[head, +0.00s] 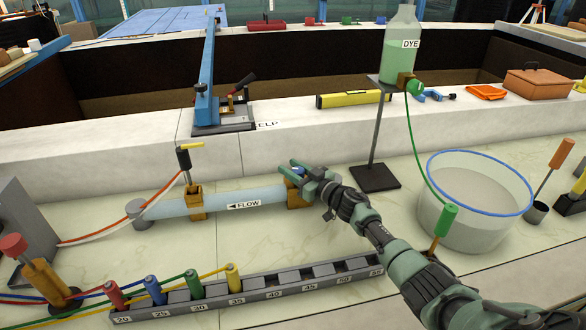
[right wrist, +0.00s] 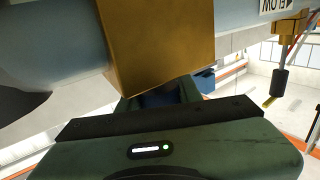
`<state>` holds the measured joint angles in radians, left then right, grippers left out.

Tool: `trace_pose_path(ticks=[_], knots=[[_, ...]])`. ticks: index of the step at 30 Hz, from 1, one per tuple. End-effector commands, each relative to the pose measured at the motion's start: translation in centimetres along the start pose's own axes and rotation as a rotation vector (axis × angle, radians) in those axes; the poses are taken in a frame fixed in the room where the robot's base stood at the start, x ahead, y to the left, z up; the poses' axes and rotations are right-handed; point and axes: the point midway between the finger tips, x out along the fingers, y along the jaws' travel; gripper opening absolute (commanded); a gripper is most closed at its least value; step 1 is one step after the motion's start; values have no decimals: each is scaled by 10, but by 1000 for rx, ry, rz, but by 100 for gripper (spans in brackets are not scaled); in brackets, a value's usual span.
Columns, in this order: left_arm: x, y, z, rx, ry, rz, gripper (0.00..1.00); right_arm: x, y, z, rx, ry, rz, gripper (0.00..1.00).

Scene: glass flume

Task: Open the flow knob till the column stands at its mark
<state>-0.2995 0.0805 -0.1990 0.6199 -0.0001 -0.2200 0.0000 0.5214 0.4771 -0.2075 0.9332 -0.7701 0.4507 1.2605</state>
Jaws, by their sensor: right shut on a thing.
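A pale blue tube (head: 235,200) labelled FLOW, with an arrow to the left, lies on the bench between brass blocks. The blue flow knob (head: 299,170) is at the brass block on its right end. My right gripper (head: 297,172) is shut on the knob and hides much of it. In the right wrist view, the brass block (right wrist: 150,45) fills the upper middle, and a dark blue part of the knob (right wrist: 160,98) shows between the fingers below it. I cannot make out a liquid column with a mark. My left gripper is not in view.
A DYE bottle (head: 400,45) stands on a post behind my right arm. A clear round tank (head: 475,205) is at right. A numbered rack (head: 255,292) with coloured plugs lies in front. A blue lever (head: 207,75) rises behind the tube.

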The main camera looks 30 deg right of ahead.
Motion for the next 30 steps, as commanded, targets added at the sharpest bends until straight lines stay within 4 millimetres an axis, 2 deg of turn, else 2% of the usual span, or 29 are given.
trace_pose_path(ticks=[12, 28, 29, 30], knots=[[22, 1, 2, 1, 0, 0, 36, 0, -4, 2, -2, 0, -191, 0], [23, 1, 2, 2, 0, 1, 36, -1, -6, 1, 0, -1, -217, 0], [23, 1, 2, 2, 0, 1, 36, -1, -6, 1, 0, -1, -216, 40], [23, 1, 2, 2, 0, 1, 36, 0, -6, 1, 0, -1, -217, 51]])
